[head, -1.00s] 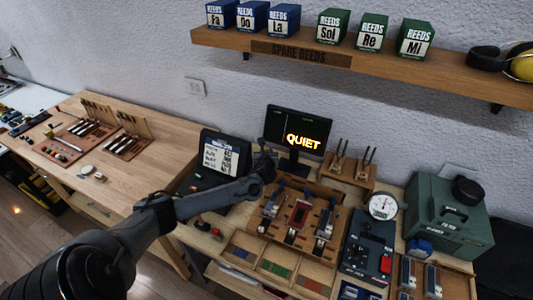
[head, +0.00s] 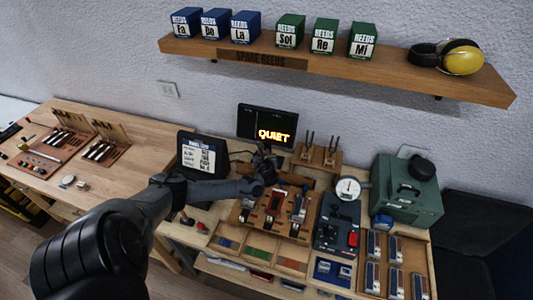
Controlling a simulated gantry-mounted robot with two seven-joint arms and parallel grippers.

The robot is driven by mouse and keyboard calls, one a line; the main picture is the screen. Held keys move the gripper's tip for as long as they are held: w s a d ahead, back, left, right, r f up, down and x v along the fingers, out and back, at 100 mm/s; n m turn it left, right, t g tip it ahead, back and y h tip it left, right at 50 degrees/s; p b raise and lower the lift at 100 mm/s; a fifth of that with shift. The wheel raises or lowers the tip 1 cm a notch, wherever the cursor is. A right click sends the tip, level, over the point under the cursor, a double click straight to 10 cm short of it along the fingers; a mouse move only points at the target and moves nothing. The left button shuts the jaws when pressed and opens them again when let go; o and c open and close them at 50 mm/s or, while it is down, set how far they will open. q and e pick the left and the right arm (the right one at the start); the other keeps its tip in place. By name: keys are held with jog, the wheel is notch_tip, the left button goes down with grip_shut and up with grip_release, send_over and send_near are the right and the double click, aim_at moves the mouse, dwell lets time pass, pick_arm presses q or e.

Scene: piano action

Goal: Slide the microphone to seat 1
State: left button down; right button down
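My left gripper (head: 265,169) is at the end of the dark arm from the left. It is above the back left part of a wooden fixture (head: 238,216), just below the small monitor reading QUIET (head: 267,124). The fixture holds several upright metal-topped pieces, among them a red one (head: 275,203). The gripper's fingers are small, dark and blend with the parts behind them, so I cannot tell whether they are open or hold anything. I cannot make out the microphone or a seat number; the gripper and arm cover part of the fixture. My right gripper is not in view.
A dark screen with a list (head: 200,157) stands left of the fixture. A dial gauge (head: 348,189) and a green case (head: 406,190) stand to the right. A shelf (head: 400,77) with reed boxes hangs above.

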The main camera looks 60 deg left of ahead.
pick_arm(q)
jog(key=c, duration=0.9)
grip_release()
jog(key=shift+c, duration=0.2)
jog(key=shift+s+d+r, duration=0.15)
jog(key=shift+d+r, duration=0.1)
jog(key=shift+d, duration=0.15)
jog(key=p+v, duration=0.1)
jog(key=v, duration=0.8)
jog(key=shift+s+d, duration=0.15)
jog(key=shift+d, duration=0.2)
